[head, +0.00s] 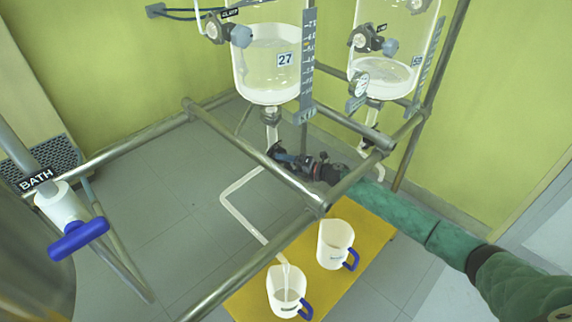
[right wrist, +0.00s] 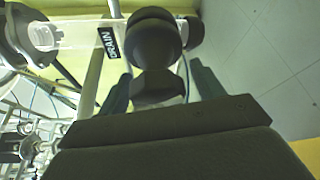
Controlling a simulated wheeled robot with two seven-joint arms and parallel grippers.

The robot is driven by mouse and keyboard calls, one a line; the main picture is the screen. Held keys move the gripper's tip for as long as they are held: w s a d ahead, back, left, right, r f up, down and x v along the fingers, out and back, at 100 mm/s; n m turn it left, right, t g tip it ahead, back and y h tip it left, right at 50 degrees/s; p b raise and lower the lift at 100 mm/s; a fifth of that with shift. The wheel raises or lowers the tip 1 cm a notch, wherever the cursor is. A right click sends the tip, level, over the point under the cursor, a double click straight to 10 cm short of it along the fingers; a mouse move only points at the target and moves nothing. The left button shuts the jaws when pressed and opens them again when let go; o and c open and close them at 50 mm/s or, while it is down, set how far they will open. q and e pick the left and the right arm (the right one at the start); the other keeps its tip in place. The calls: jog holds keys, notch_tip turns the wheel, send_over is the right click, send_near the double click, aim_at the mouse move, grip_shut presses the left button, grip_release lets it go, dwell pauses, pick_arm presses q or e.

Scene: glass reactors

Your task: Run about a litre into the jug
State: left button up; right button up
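A glass vessel tagged 27 (head: 265,75) holds clear liquid, with a marked scale (head: 307,60) beside it. My right gripper (head: 292,160) is at that valve. In the right wrist view its fingers (right wrist: 160,80) stand either side of a dark valve handle (right wrist: 155,40), with narrow gaps showing. A DRAIN label (right wrist: 108,42) is beside it. A pale pipe (head: 238,212) leads down to a white jug (head: 283,304) with a blue handle. A pale streak enters this jug; its fill level is unclear. My left gripper is out of view.
A second white jug (head: 334,232) stands behind the first on a yellow mat (head: 372,232). Metal frame rails (head: 245,140) cross in front of the vessels. A second vessel (head: 385,75) hangs at right. A BATH valve with a blue handle (head: 78,240) is at left.

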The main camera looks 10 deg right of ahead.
aim_at(293, 166)
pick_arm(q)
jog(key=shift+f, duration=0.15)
pick_arm(e)
jog(key=shift+d, duration=0.1)
jog(key=v, duration=0.6)
jog(key=shift+s+d+b, duration=0.15)
jog(key=shift+s+b, duration=0.05)
jog(key=shift+b, duration=0.1)
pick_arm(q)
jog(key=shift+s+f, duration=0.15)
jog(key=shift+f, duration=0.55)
pick_arm(e)
jog(key=shift+s+d+r, duration=0.1)
jog(key=shift+s+d, duration=0.2)
jog(key=shift+d, duration=0.2)
dwell(5.6)
